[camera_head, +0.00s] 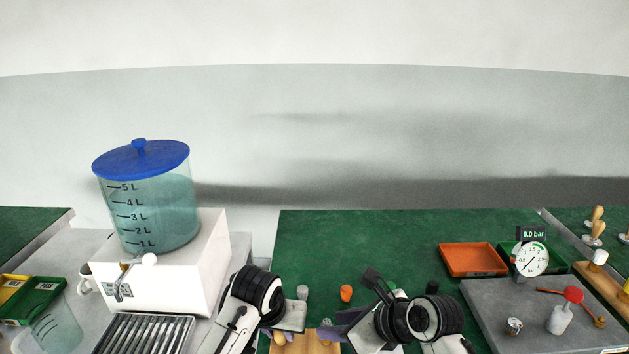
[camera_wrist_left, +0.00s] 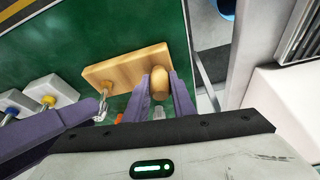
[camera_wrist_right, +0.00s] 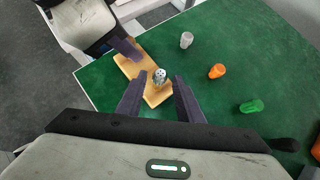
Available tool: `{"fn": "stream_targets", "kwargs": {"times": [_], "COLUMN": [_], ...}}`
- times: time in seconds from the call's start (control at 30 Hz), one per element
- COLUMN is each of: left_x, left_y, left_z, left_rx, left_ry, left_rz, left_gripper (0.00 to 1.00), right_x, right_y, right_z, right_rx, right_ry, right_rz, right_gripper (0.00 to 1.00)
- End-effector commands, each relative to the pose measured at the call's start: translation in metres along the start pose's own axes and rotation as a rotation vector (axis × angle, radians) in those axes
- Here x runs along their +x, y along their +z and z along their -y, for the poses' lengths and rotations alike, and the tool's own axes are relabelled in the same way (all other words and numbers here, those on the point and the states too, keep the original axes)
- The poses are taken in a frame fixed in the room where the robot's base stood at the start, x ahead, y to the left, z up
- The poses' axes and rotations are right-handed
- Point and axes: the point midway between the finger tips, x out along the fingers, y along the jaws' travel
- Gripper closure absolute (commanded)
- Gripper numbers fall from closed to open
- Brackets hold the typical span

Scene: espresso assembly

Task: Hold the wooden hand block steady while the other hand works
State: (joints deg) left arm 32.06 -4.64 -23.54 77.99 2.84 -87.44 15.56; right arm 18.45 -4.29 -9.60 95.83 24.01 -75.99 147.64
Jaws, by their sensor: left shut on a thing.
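The wooden hand block (camera_wrist_left: 110,72) is a light wooden board with a rounded wooden handle (camera_wrist_left: 159,77), on the green mat in the left wrist view. My left gripper (camera_wrist_left: 160,73) is shut on the handle, one purple finger on each side. The block also shows in the right wrist view (camera_wrist_right: 131,67) and at the bottom of the head view (camera_head: 310,348), largely hidden by my grippers. My right gripper (camera_wrist_right: 160,76) is open over the block, its fingers either side of a small silver part (camera_wrist_right: 160,78), with gaps showing. Whether that part is fixed to the block I cannot tell.
Grey (camera_wrist_right: 186,40), orange (camera_wrist_right: 217,71) and green (camera_wrist_right: 251,106) small pieces stand on the mat beside the block. An orange tray (camera_head: 472,260) and a pressure gauge (camera_head: 531,259) are further right. A white machine (camera_head: 205,270) with a blue-lidded tank (camera_head: 150,205) stands left.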

Motion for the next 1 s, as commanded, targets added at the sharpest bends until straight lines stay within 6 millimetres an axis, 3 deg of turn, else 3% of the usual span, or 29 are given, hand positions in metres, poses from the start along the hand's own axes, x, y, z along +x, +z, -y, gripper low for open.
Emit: {"fn": "stream_targets", "kwargs": {"times": [0.2, 0.6, 0.8, 1.0], "left_x": [0.0, 0.0, 0.0, 0.0], "left_y": [-0.001, -0.001, -0.001, -0.001], "left_z": [0.0, -0.001, -0.001, -0.001], "left_rx": [0.0, 0.0, 0.0, 0.0], "left_ry": [0.001, 0.001, 0.001, 0.001], "left_rz": [-0.002, -0.002, -0.002, -0.002], "left_gripper": [1.0, 1.0, 1.0, 1.0], "right_x": [0.02, 0.024, 0.024, 0.024], "right_y": [0.0, 0.0, 0.0, 0.001], "right_z": [0.0, 0.0, 0.0, 0.001], "right_rx": [0.0, -0.002, -0.002, -0.021], "right_ry": [0.001, 0.0, 0.0, 0.018], "right_rz": [0.0, 0.0, 0.0, -0.001], "right_gripper": [0.67, 0.67, 0.98, 0.98]}}
